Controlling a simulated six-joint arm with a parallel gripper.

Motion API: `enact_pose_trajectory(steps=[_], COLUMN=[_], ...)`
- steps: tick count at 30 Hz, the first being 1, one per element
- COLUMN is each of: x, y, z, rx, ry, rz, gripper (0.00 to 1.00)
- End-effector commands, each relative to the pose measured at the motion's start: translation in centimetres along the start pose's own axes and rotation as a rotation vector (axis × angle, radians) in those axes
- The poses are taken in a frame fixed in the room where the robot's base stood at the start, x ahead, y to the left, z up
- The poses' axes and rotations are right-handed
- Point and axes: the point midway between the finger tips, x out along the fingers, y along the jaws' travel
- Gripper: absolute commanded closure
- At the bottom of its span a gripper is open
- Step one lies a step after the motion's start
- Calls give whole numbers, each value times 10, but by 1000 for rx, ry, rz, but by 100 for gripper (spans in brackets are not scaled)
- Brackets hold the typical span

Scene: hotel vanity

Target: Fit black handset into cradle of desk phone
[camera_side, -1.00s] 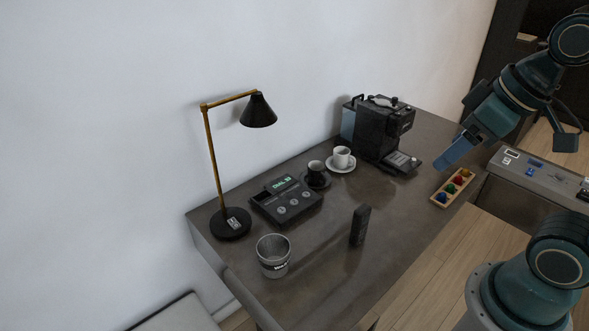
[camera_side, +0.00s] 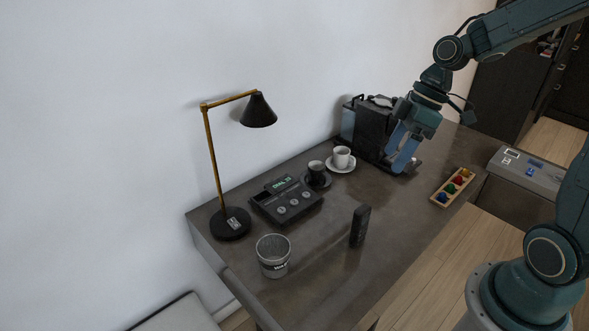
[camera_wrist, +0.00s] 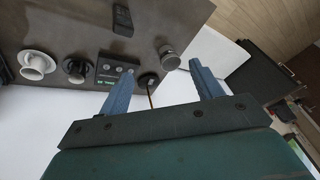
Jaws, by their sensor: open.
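The black handset (camera_side: 359,226) stands upright on the desk, right of the phone and apart from it. It also shows in the wrist view (camera_wrist: 122,20). The desk phone (camera_side: 287,202) is a dark unit with a lit green display and round knobs, near the wall; it also shows in the wrist view (camera_wrist: 113,68). My gripper (camera_side: 404,160) is in front of the coffee machine, well away from both. Its two blue fingers (camera_wrist: 163,82) are spread and empty in the wrist view.
A desk lamp (camera_side: 231,222) stands left of the phone and a metal bin-like cup (camera_side: 273,257) in front. A black cup (camera_side: 316,171), a white cup (camera_side: 342,157) and the coffee machine (camera_side: 371,128) are behind. A tray of coloured pods (camera_side: 443,195) lies at the right edge.

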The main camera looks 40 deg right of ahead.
Motion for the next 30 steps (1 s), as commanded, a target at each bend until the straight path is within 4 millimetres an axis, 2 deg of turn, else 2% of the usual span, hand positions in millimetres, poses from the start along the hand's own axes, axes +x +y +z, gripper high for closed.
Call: enact_pose_trajectory(steps=[3,15,30], x=[14,56,107], y=[18,68,112], z=[6,32,84], rx=[-46,-213,-384], ry=[31,217,575], rz=[-60,-210,-250], gripper=[35,35,35])
